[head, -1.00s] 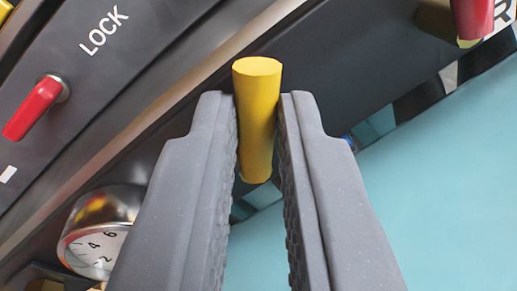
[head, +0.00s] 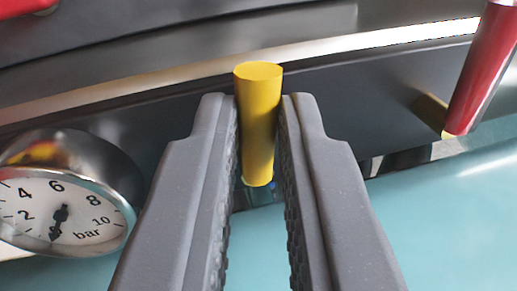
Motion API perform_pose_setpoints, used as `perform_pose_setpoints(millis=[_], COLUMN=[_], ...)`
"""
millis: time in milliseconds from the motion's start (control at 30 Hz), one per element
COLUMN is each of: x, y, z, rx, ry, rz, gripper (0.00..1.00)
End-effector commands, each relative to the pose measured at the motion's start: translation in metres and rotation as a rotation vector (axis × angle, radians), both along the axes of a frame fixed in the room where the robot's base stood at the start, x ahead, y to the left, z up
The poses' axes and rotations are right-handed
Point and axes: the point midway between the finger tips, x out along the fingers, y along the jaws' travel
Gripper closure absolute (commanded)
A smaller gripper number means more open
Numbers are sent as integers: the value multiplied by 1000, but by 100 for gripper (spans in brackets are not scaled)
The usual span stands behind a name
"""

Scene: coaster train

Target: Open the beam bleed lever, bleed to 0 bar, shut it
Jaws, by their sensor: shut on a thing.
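A yellow lever handle (head: 259,120) stands between the two fingers of my gripper (head: 260,130), in the middle of the head view. The gripper is shut on it, with the rounded yellow end showing above the fingertips. The lever's pivot is hidden. A round chrome gauge (head: 64,215) marked in bar is at the left. Its dark needle appears to point down, below the 2 mark, near the low end of the scale; the exact reading is hard to tell.
A dark beam with a bright metal edge (head: 330,47) runs behind the lever. Another red part (head: 25,6) shows at the top left. A teal surface (head: 440,220) lies below.

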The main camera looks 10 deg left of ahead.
Motion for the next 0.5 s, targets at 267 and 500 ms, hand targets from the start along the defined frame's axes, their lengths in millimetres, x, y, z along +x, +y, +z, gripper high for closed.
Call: perform_pose_setpoints(millis=[267, 500], x=[-1, -1], y=[-1, -1], z=[7, 4], rx=[1, 1], ry=[-14, -9], rz=[-2, -1], gripper=[100, 66])
